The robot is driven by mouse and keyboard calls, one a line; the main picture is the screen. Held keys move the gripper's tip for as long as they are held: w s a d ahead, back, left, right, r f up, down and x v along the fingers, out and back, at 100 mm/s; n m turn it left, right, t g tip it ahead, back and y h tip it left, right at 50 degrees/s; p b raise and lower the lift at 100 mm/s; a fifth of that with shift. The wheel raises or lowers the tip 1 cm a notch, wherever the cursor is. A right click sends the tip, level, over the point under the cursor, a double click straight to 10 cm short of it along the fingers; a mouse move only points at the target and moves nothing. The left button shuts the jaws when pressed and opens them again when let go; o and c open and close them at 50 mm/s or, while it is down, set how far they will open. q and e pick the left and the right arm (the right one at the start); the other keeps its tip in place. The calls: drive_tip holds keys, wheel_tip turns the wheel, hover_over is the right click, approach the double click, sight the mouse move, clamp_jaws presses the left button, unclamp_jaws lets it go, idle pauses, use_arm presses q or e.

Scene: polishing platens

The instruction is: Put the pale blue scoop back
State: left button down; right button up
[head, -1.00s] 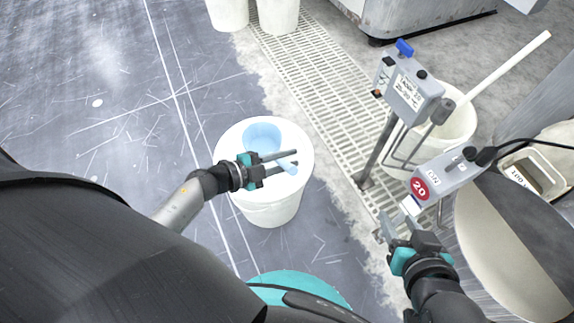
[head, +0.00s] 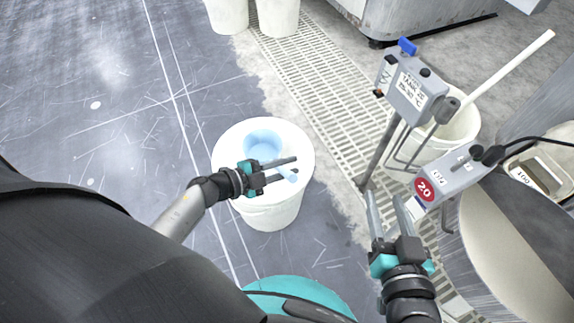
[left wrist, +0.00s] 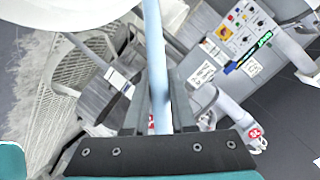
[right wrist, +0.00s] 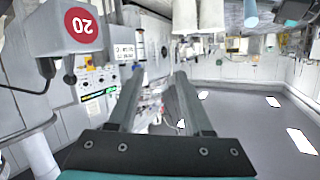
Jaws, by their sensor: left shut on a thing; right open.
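The pale blue scoop (head: 262,141) is at the top of a white lidded bucket (head: 272,213) in the head view, its bowl over the lid and its handle pointing to the lower right. My left gripper (head: 290,167) is shut on the scoop's handle. In the left wrist view the pale blue handle (left wrist: 156,62) runs between the fingers. I cannot tell whether the bowl touches the lid. My right gripper (head: 388,205) is open and empty, beside the grey box with the red 20 label (head: 425,190).
A control box on a post (head: 409,88) stands right of the bucket, before a white bucket holding a long pale rod (head: 505,75). A round platen (head: 510,250) is at the lower right. A floor grating (head: 320,85) runs between. The dark floor at left is clear.

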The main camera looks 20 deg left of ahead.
use_arm(q)
drive_tip(key=shift+f, duration=0.15)
drive_tip(key=c, duration=0.7)
unclamp_jaws()
drive_tip(key=shift+c, duration=0.2)
